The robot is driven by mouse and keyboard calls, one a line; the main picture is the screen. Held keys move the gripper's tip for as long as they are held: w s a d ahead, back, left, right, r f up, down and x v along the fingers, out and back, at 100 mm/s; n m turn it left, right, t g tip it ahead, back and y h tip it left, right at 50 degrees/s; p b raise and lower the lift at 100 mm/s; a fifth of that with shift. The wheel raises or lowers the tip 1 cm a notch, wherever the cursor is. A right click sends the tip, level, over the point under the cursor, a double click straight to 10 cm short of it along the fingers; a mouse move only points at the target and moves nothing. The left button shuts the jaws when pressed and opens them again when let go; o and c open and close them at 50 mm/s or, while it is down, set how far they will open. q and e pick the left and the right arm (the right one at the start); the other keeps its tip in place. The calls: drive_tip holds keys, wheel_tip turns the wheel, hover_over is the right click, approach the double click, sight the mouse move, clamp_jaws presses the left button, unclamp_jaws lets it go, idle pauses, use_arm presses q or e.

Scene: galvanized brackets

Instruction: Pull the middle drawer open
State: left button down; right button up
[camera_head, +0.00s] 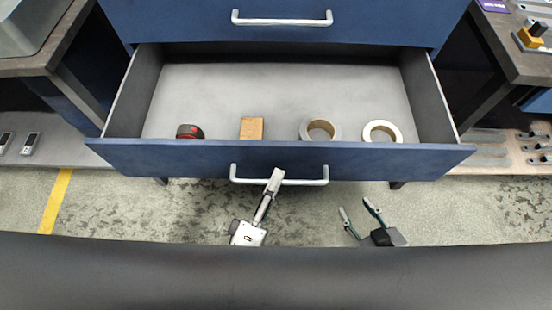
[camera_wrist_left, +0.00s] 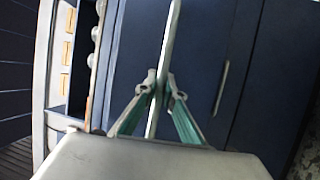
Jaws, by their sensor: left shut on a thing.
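The middle drawer (camera_head: 200,158) is blue and stands well open, its grey inside showing. Its silver bar handle (camera_head: 310,182) is on the front. My left gripper (camera_head: 274,180) is at the middle of this handle. In the left wrist view its fingers (camera_wrist_left: 159,92) are closed around the pale bar of the handle (camera_wrist_left: 168,45). My right gripper (camera_head: 358,205) is open and empty, below and to the right of the handle, apart from the drawer.
In the drawer lie a red and black item (camera_head: 189,132), a wooden block (camera_head: 251,128), a grey tape roll (camera_head: 320,130) and a pale tape roll (camera_head: 382,132). A shut blue drawer (camera_head: 280,33) is above. Workbenches stand left (camera_head: 40,62) and right (camera_head: 515,60).

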use_arm(q)
drive_tip(key=shift+s, duration=1.05)
drive_tip(key=c, duration=2.1)
unclamp_jaws()
drive_tip(key=shift+c, duration=0.2)
drive_tip(key=v, duration=0.7)
drive_tip(key=shift+s, duration=0.25)
drive_tip(key=shift+a, duration=0.1)
